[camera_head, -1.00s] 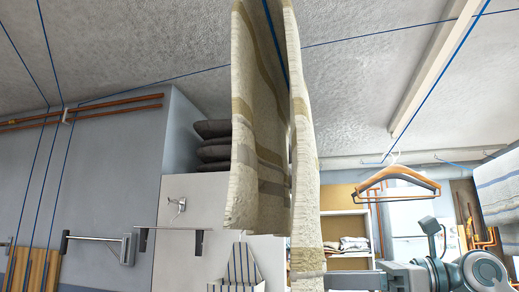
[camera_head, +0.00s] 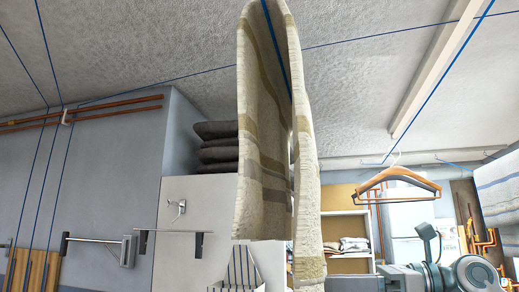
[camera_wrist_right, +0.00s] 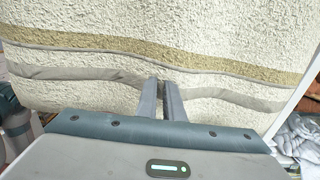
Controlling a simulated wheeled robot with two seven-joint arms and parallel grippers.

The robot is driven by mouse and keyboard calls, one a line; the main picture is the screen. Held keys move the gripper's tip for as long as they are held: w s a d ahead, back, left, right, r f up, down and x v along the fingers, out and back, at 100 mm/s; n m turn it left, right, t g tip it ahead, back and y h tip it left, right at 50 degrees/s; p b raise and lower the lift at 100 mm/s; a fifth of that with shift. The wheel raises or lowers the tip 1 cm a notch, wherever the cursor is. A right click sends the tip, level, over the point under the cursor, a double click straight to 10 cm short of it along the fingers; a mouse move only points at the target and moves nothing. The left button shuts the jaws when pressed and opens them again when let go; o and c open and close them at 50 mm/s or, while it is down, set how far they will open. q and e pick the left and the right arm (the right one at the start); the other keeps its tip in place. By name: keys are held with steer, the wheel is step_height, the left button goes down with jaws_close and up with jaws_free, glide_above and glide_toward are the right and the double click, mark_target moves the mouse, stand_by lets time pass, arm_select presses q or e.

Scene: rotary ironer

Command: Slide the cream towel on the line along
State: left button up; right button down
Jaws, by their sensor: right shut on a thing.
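The cream towel (camera_head: 262,150) with tan and grey stripes hangs folded over a blue line (camera_head: 276,45) in the middle of the head view. Its near, narrow side (camera_head: 308,180) reaches the bottom edge. My right gripper (camera_wrist_right: 161,84) is shut on the towel's cloth at the grey stripe, which bunches between its fingers in the right wrist view. In the head view my right arm comes in at the lower right, and its fingers cannot be seen there. My left gripper is not in view.
An orange and dark hanger (camera_head: 397,180) hangs right of the towel. A striped white cloth (camera_head: 500,185) hangs at the far right. Dark folded cushions (camera_head: 218,148) sit on a white cabinet (camera_head: 190,215). More blue lines run at the left.

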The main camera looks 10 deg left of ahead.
steer(key=shift+w+p, duration=1.35)
steer(key=shift+w, duration=1.25)
steer(key=c, duration=1.8)
jaws_free()
steer(key=shift+d, duration=0.15)
steer(key=shift+d+b, duration=0.45)
steer(key=shift+d, duration=2.4)
steer(key=shift+f, duration=0.15)
